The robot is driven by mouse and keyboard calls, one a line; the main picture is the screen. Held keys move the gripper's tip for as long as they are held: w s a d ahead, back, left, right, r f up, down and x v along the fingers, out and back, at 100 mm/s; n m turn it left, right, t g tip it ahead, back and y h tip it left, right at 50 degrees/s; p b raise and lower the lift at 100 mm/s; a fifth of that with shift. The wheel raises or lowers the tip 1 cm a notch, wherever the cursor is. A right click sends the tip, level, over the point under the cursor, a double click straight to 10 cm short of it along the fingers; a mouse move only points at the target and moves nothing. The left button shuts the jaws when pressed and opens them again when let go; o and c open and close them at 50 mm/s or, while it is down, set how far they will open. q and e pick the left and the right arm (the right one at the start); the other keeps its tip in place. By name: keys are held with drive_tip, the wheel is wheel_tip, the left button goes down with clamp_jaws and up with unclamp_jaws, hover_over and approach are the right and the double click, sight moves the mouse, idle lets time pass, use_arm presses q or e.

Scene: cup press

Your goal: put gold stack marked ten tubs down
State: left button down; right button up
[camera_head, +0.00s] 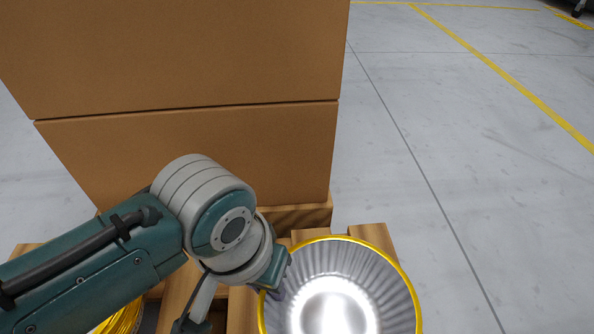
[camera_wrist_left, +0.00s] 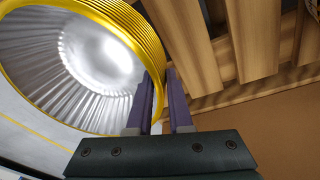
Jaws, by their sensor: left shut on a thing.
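A gold-rimmed stack of nested tubs (camera_head: 392,284) with a silvery ribbed inside is at the bottom right of the head view, its mouth facing up. It also fills the upper left of the wrist view (camera_wrist_left: 85,70), where several gold rims lie close together. No ten mark is visible on it. My left gripper (camera_head: 277,288) is at the stack's left edge. In the wrist view its two purple fingers (camera_wrist_left: 160,105) are shut on the stack's rim and wall. The stack's base is out of sight, so I cannot tell whether it rests on anything. My right gripper is not in view.
Large brown boxes (camera_head: 190,150) stand behind my left arm on a wooden pallet (camera_head: 372,236). Another gold stack (camera_head: 122,318) shows partly at the bottom left, behind my arm. Grey floor (camera_head: 470,160) with yellow lines is clear at the right.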

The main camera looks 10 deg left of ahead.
use_arm(q)
drive_tip(key=shift+f, duration=0.75)
drive_tip(key=shift+r, duration=0.2)
drive_tip(key=c, duration=0.8)
unclamp_jaws()
drive_tip(key=shift+f, duration=0.1)
drive_tip(key=shift+c, duration=0.2)
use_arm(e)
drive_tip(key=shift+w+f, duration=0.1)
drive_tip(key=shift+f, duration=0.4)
use_arm(q)
wheel_tip(320, 180, up, 12)
drive_tip(key=s+a+p, duration=0.1)
drive_tip(key=s+p, duration=0.1)
drive_tip(key=p, duration=0.8)
drive_tip(key=s+a+r+m+t+y, duration=0.1)
drive_tip(key=s+a+r+t, duration=0.1)
drive_tip(key=s+a+r, duration=0.6)
wheel_tip(320, 180, up, 3)
drive_tip(key=shift+s+a+r, duration=0.15)
drive_tip(key=shift+s+a, duration=0.1)
drive_tip(key=shift+s, duration=0.8)
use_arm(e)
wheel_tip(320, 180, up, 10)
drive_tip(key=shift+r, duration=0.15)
